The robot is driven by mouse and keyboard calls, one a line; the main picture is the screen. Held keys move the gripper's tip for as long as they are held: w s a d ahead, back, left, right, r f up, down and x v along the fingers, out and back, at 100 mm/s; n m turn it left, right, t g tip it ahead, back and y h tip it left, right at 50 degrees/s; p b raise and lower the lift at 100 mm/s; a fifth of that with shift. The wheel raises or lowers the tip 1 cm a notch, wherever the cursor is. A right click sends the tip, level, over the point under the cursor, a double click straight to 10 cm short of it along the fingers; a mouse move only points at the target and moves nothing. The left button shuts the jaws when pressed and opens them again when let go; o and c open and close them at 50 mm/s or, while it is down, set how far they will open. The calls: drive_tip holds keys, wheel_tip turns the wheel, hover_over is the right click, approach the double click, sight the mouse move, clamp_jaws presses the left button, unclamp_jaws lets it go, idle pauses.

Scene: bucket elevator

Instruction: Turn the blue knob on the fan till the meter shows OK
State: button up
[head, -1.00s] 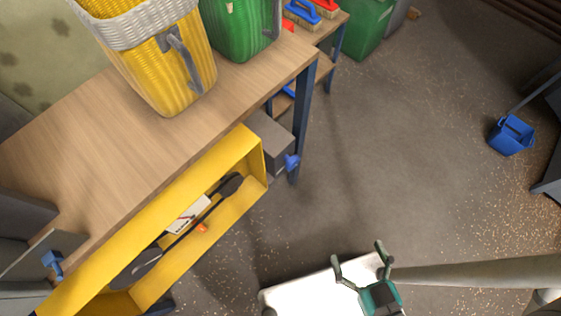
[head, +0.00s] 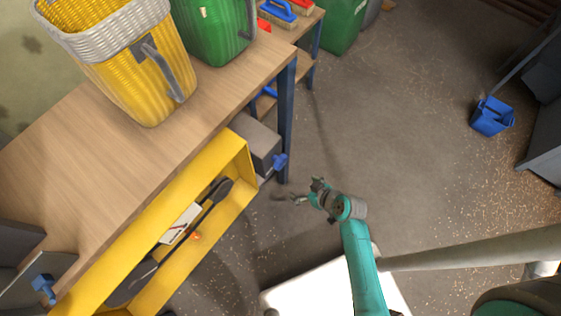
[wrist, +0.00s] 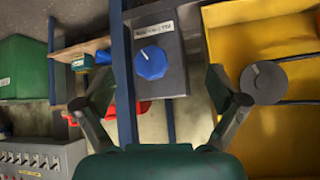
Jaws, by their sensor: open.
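A blue knob (head: 280,162) sits on the front of a grey box (head: 256,142) at the end of the yellow housing under the bench. In the wrist view the knob (wrist: 150,62) faces me, with a white pointer line and a label above it that I cannot read. My gripper (head: 306,192) is open and empty, a short way to the right of the knob and apart from it. In the wrist view its spread fingers (wrist: 168,95) lie either side of the knob. A white plate with a red mark (head: 180,222), possibly the meter, is in the housing; its reading is illegible.
A blue bench leg (head: 286,115) stands close beside the knob box. The yellow housing (head: 240,150) holds a dark belt. Another blue knob (head: 43,285) is at lower left. Yellow and green baskets stand on the bench (head: 90,165). The floor to the right is mostly clear.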

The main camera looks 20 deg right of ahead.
sight(284, 162)
drive_tip(key=w+d+r+n+g+y, duration=0.1)
drive_tip(key=w+d+n+y, duration=0.15)
drive_tip(key=w, duration=0.65)
drive_tip(key=x, duration=1)
drive_tip(key=shift+a+f, duration=0.1)
drive_tip(key=shift+a, duration=0.2)
drive_tip(key=c, duration=1.1)
